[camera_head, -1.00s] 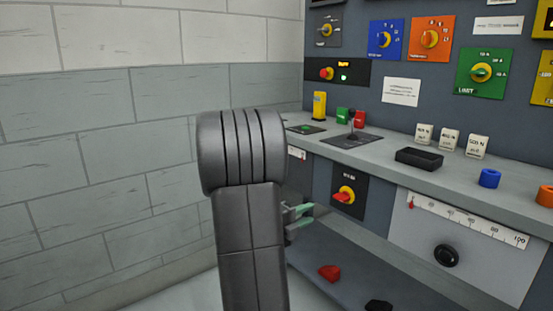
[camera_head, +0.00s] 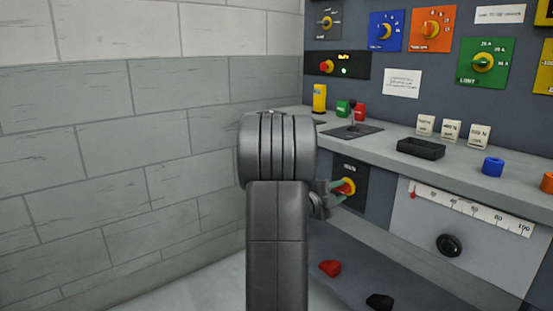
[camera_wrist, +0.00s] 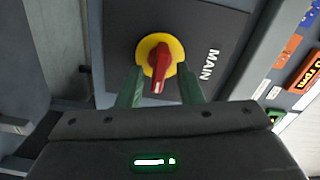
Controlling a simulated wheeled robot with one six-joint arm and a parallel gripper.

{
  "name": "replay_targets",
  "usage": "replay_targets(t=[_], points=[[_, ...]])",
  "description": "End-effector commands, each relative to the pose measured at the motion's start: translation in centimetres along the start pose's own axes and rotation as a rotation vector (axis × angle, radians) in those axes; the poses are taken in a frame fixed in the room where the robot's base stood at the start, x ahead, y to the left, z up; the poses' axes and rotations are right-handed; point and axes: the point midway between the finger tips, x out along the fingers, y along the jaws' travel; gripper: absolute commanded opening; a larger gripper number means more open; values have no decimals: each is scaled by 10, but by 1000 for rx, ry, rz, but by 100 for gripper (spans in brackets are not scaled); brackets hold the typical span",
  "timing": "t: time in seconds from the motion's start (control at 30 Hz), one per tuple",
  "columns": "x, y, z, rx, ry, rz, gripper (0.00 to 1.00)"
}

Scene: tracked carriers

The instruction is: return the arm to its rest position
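My gripper (camera_head: 340,192) is at the end of my dark grey arm, in front of the lower cabinet face. In the wrist view my gripper (camera_wrist: 160,86) has its two green fingers apart, with nothing held between them. The MAIN switch, a red handle on a yellow disc (camera_wrist: 158,62), lies beyond the fingertips and shows between them. In the head view the MAIN switch (camera_head: 347,187) is partly hidden by my gripper. My arm's thick joint and upright link fill the middle of the head view.
The console shelf (camera_head: 470,173) runs above the switch, with a black tray (camera_head: 421,148), a blue ring (camera_head: 492,167) and a joystick plate (camera_head: 352,131). A red piece (camera_head: 330,268) and a black piece (camera_head: 380,301) lie on the lower ledge. A brick wall (camera_head: 120,150) stands at left.

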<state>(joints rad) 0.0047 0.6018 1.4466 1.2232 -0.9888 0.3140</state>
Motion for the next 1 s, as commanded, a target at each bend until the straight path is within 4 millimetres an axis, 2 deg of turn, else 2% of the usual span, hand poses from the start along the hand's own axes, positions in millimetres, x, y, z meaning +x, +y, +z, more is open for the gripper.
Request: replay_targets(t=[0.5,0.7,1.0], points=[[-1,-4,0,-448,-1,1,33],[0,-3,0,-516,0,0,33],[0,-3,0,-523,1,-1,33]])
